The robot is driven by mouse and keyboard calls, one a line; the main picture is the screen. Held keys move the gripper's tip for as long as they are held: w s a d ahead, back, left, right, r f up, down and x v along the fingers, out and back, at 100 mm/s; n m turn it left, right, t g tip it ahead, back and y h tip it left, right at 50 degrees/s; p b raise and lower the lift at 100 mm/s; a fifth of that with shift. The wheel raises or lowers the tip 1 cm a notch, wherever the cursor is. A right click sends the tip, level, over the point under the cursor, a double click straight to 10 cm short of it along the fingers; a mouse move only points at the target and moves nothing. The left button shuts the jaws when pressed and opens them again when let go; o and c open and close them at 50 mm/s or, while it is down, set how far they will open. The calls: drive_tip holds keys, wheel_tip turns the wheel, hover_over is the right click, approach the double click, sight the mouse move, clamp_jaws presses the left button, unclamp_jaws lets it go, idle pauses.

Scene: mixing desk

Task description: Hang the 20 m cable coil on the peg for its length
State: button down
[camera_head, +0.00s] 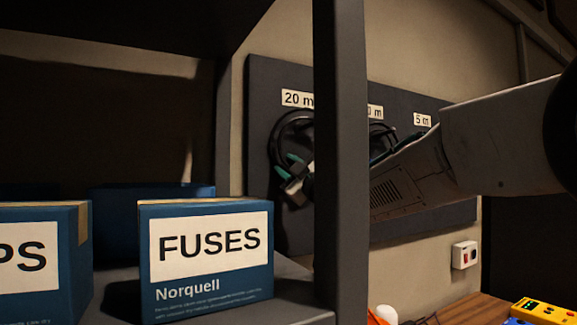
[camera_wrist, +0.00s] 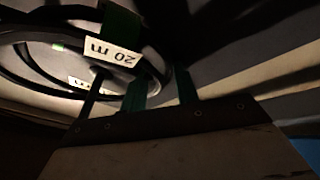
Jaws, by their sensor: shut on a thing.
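The black cable coil (camera_head: 283,128) is in front of the dark wall board, just below the "20 m" label (camera_head: 297,99). In the wrist view the coil (camera_wrist: 22,78) fills the upper left, with a white "20 m" tag (camera_wrist: 112,57) upside down and a green band. My gripper (camera_head: 290,168) has green fingertips and is at the coil's lower part, shut on it. The fingers also show in the wrist view (camera_wrist: 160,90). The peg is not clear, so I cannot tell whether the coil is around it.
The dark board (camera_head: 262,220) also carries a partly hidden label and a "5 m" label (camera_head: 422,119), with dark cable behind my arm. A grey shelf post (camera_head: 340,190) hides part of my wrist. A blue FUSES box (camera_head: 205,255) stands on the shelf at front left.

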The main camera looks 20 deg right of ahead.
idle(0.4)
drive_tip(key=c, duration=1)
unclamp_jaws()
drive_tip(key=shift+f, duration=0.1)
drive_tip(key=shift+o, duration=0.2)
drive_tip(key=o, duration=0.8)
drive_tip(key=shift+d, duration=0.15)
drive_tip(key=shift+c, duration=0.2)
drive_tip(key=shift+o, duration=0.2)
drive_tip(key=shift+f, duration=0.1)
drive_tip(key=shift+a, duration=0.2)
drive_tip(key=shift+c, duration=0.5)
drive_tip(key=shift+o, duration=0.2)
